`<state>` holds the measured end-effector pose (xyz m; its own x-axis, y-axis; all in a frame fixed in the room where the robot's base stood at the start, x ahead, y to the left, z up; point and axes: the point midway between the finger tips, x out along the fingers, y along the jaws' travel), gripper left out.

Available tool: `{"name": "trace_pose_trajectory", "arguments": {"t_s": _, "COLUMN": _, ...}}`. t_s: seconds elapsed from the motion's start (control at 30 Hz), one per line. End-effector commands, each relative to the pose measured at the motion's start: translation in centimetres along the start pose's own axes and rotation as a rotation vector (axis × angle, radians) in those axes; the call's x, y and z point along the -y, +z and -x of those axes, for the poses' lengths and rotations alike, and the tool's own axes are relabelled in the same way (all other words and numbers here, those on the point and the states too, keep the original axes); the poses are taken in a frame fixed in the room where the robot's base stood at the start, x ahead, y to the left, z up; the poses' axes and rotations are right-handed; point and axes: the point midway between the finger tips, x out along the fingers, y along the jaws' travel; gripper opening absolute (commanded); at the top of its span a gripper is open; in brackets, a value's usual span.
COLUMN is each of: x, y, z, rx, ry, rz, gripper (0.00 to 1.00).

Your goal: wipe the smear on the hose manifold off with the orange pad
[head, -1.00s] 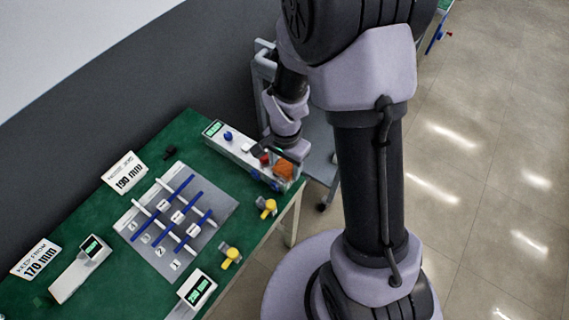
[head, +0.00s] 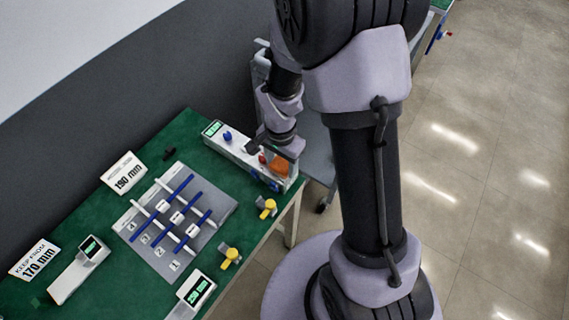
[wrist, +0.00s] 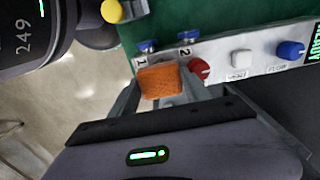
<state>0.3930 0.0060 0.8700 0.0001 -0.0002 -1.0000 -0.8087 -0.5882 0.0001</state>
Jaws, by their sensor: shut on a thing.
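The orange pad (head: 280,167) is at the right end of the white pump unit in the head view. In the wrist view the pad (wrist: 160,80) sits between the two fingers of my gripper (wrist: 160,88), which is shut on it. The pad is over or just at the unit's end, beside a red knob; contact with the unit cannot be told. A grey board with crossed blue and white hoses (head: 222,206), seemingly the hose manifold, lies on the green table left of the gripper. I cannot make out a smear on it.
The white pump unit (head: 222,145) has a green display and blue and red knobs. Yellow-handled valves (head: 267,207) (head: 230,257) stand near the table's right edge. Signs and small display boxes (head: 80,270) surround the board. A grey cart (head: 318,150) stands behind the table.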

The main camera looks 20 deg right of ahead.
Motion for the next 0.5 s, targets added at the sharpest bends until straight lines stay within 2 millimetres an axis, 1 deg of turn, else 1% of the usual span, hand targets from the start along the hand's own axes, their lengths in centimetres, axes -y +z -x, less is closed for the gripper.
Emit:
{"name": "trace_pose_trajectory", "arguments": {"t_s": 0.23, "x": -0.3, "y": 0.0, "z": 0.0, "rx": 0.0, "ry": 0.0, "rz": -0.001, "gripper": 0.23}}
{"name": "trace_pose_trajectory", "arguments": {"t_s": 0.5, "x": -2.1, "y": 0.0, "z": -0.3, "rx": 0.001, "ry": 0.001, "rz": -0.001, "gripper": 0.23}}
